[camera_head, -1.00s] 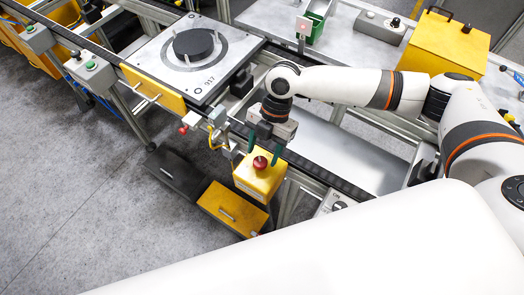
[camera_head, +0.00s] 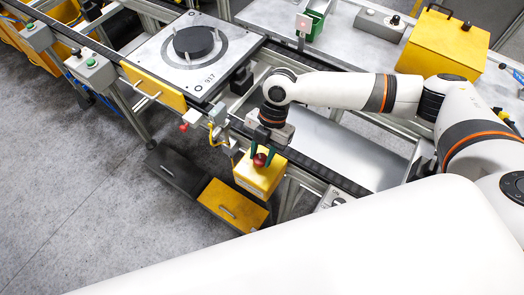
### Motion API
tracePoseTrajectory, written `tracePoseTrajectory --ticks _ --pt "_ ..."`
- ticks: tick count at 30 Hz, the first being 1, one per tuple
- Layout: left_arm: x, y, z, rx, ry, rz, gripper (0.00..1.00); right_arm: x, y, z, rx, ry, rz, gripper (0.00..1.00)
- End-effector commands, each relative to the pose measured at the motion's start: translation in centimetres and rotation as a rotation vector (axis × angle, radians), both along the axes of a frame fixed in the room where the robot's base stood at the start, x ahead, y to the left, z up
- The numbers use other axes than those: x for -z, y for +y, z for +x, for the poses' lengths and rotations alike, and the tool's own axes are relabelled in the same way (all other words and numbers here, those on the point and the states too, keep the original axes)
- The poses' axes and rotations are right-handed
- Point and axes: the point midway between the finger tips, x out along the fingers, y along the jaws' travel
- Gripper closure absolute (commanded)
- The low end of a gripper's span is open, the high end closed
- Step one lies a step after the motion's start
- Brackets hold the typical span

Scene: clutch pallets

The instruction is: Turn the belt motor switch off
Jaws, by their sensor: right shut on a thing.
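A grey switch panel (camera_head: 326,203) with a dark knob and small lettering shows at the belt's front edge. Its lower part is hidden by a white part of my body. A yellow box (camera_head: 262,181) with a red mushroom button (camera_head: 260,160) sits left of it on the front of the conveyor frame. My right gripper (camera_head: 262,153) points down with its green fingers on either side of the red button and is shut on it. My left gripper is not in view.
A pallet (camera_head: 237,65) with a dark round disc (camera_head: 193,42) lies on the conveyor at the left. A yellow drawer (camera_head: 232,206) is below the yellow box. A yellow case (camera_head: 440,46) stands at the back right. The floor at the left is clear.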

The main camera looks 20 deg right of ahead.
Motion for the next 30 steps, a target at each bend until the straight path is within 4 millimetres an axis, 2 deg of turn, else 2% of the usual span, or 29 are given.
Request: tracePoseTrajectory --ticks 8,30 --pt "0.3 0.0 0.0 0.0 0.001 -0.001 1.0 0.0 0.2 0.1 -0.119 0.001 0.002 0.89" --pt "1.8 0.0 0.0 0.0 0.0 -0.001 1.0 0.0 0.5 0.4 -0.682 -0.001 0.001 0.89"
